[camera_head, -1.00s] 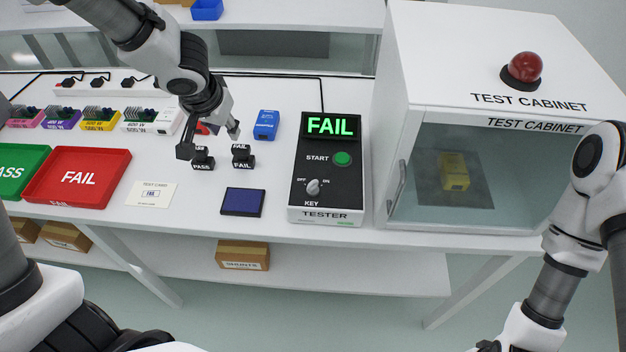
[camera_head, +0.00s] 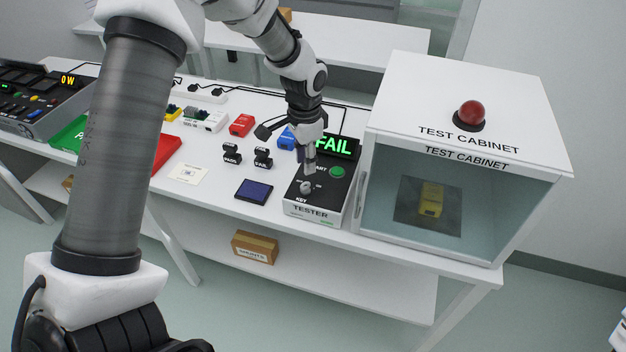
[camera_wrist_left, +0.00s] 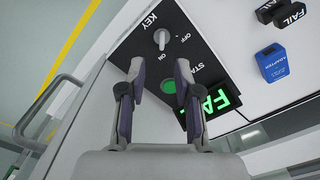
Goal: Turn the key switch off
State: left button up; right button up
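The key switch is a light grey knob (camera_head: 306,187) on the black top of the tester (camera_head: 318,212), near its front edge. It also shows in the left wrist view (camera_wrist_left: 160,38), with the OFF and KEY labels beside it. The tester's display (camera_head: 337,146) reads FAIL in green. My left gripper (camera_head: 310,168) points down over the tester, just behind the knob. In the left wrist view my left gripper (camera_wrist_left: 160,72) has its two fingers apart and nothing between them; the knob is beyond the fingertips. My right gripper is out of view.
The green start button (camera_head: 337,172) is close to the left gripper. The test cabinet (camera_head: 460,130) stands right of the tester, with a yellow part (camera_head: 431,199) inside. Left are a blue pad (camera_head: 254,191), two black stamps (camera_head: 263,158) and a blue adapter (camera_head: 287,139).

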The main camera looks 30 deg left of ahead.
aim_at(306, 183)
pick_arm(q)
jog(key=f, duration=0.1)
jog(key=a+f, duration=0.1)
jog(key=f, duration=0.1)
jog(key=shift+w+f, duration=0.1)
jog(key=shift+f, duration=0.2)
jog(key=f, duration=0.1)
jog(key=d+f+p, duration=0.1)
jog(key=f, duration=0.1)
jog(key=shift+d+f, duration=0.1)
jog(key=shift+f, duration=0.3)
jog(key=shift+a+f, duration=0.1)
jog(key=shift+a, duration=0.25)
jog(key=shift+d, duration=0.1)
grip_shut()
